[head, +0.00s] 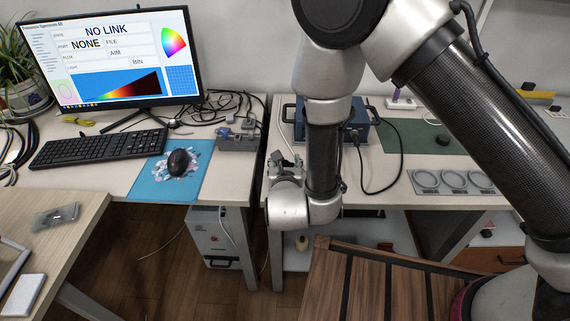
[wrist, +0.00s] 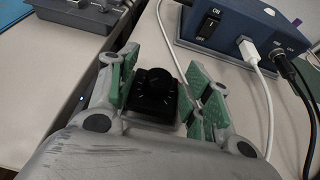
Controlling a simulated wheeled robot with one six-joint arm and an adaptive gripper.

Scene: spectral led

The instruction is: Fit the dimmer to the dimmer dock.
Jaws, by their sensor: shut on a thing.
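The dimmer (wrist: 153,92) is a black square block with a round black knob on top. My gripper (wrist: 160,72) is shut on it, with green-padded fingers on its left and right sides. In the head view my gripper (head: 284,163) is over the front left edge of the middle table, and the dimmer is too small to make out there. A grey fixture block (head: 237,140) stands at the right edge of the computer desk, left of my gripper. Part of a grey fixture (wrist: 85,14) shows at top left in the wrist view. I cannot tell which part is the dimmer dock.
A blue power box (wrist: 240,32) with plugged cables stands behind and right of my gripper. A white cable (wrist: 263,85) runs close by on the right. A gap separates the desk and middle table. A mouse (head: 179,162), keyboard (head: 98,148) and monitor (head: 115,58) occupy the desk.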

